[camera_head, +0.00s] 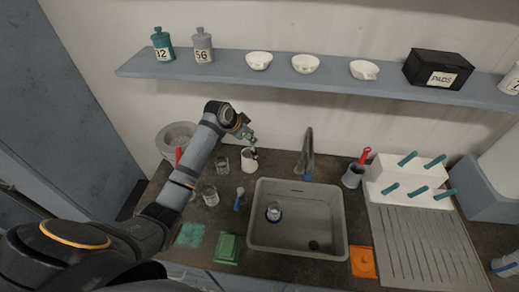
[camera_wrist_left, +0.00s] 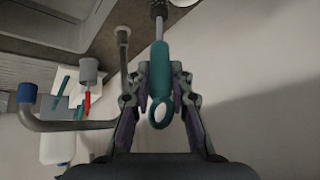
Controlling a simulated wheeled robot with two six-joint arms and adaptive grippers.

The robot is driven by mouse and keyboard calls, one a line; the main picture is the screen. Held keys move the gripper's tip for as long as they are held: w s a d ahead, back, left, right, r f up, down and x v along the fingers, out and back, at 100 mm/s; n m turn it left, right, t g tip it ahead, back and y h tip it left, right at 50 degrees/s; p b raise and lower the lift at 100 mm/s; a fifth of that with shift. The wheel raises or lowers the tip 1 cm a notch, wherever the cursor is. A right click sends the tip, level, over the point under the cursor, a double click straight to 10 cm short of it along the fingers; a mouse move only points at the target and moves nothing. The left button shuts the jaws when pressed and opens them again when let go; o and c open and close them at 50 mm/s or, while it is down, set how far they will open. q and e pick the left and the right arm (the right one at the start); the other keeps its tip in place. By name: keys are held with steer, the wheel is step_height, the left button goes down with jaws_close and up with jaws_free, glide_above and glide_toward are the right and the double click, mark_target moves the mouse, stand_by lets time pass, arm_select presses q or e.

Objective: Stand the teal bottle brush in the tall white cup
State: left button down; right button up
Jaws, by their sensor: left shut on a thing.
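The tall white cup (camera_head: 248,165) stands on the dark counter left of the sink. My left gripper (camera_head: 249,136) is above it, shut on the teal bottle brush. In the left wrist view the brush's teal handle (camera_wrist_left: 160,72) lies between the fingers (camera_wrist_left: 160,88), with its ring end toward the palm. Its thin shaft and dark bristles (camera_wrist_left: 158,10) point away to the top edge. In the head view the dark brush end is at the cup's mouth; I cannot tell whether it is inside. My right gripper is not in view.
Glass beakers (camera_head: 222,164) and (camera_head: 210,195) and a blue-handled brush (camera_head: 239,198) stand near the cup. The faucet (camera_head: 307,155) rises behind the sink (camera_head: 257,235). A grey cup (camera_head: 352,176) with a red-handled tool is further right. A shelf (camera_head: 290,82) runs above.

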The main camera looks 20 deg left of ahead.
arm_select(q)
steer(key=a+r, duration=0.1)
steer(key=w+a+r+p, duration=0.2)
steer(key=r, duration=0.1)
steer(key=shift+w+a, duration=0.25)
steer(key=shift+a, duration=0.1)
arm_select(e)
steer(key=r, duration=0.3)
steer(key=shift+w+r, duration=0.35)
arm_select(q)
step_height(320, 180, down, 11)
steer(key=w+b, duration=0.1)
steer(key=b, duration=0.6)
steer(key=shift+w+a+b, duration=0.2)
steer(key=shift+w+b, duration=0.05)
steer(key=shift+b, duration=0.05)
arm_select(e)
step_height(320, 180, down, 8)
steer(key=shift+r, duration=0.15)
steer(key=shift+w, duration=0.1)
